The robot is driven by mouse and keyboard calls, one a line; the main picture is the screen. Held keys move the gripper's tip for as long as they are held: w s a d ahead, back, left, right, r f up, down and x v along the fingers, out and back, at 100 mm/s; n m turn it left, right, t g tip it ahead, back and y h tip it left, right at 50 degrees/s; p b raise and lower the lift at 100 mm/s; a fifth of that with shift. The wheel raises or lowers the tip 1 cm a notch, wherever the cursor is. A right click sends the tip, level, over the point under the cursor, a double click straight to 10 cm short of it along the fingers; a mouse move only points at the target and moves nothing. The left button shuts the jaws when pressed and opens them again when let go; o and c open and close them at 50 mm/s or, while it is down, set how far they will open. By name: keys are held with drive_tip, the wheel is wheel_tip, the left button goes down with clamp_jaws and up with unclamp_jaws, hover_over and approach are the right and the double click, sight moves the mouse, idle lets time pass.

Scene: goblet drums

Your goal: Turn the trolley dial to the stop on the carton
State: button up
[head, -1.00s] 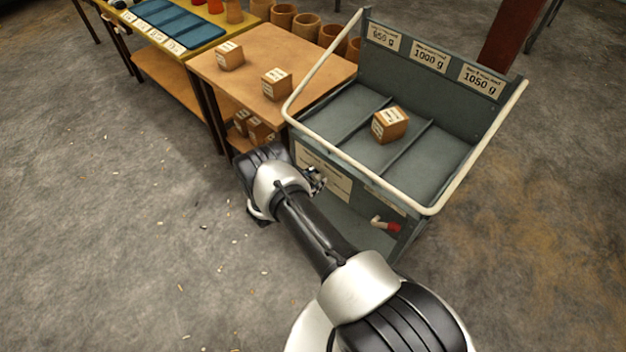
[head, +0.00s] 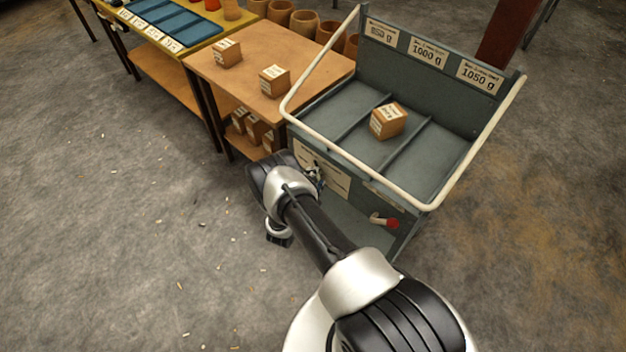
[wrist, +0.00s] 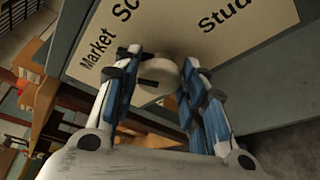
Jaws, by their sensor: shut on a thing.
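The trolley (head: 345,120) is a grey cart with a white tubular rail and three bays. A carton (head: 388,120) with a white label sits in its middle bay, under the 1000 g plate. The trolley dial (wrist: 163,72) is a pale round knob with a dark pointer mark, on the lettered front panel (wrist: 215,30). My gripper (wrist: 160,75) is shut on the dial, its blue-grey fingers at either side. In the head view my arm hides the dial, and the carton's label is too small to read.
A red-tipped handle (head: 392,223) sticks out low on the trolley front. A wooden table (head: 245,85) with two cartons on top and several below stands at its left. Blue trays (head: 170,20) lie on a yellow table beyond.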

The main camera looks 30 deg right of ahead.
drive_tip(key=m, duration=0.1)
drive_tip(key=m+t, duration=0.1)
drive_tip(key=m, duration=0.1)
drive_tip(key=m+h, duration=0.1)
drive_tip(key=shift+s+f+m+t, duration=0.15)
drive_tip(key=shift+f+m+t, duration=0.15)
drive_tip(key=shift+t, duration=0.1)
drive_tip(key=m+h, duration=0.1)
drive_tip(key=m, duration=0.3)
drive_tip(key=shift+f+t, duration=0.15)
drive_tip(key=shift+t, duration=0.25)
drive_tip(key=shift+m+h, duration=0.6)
drive_tip(key=shift+m, duration=0.7)
drive_tip(key=o, duration=1)
drive_tip(key=shift+o, duration=0.2)
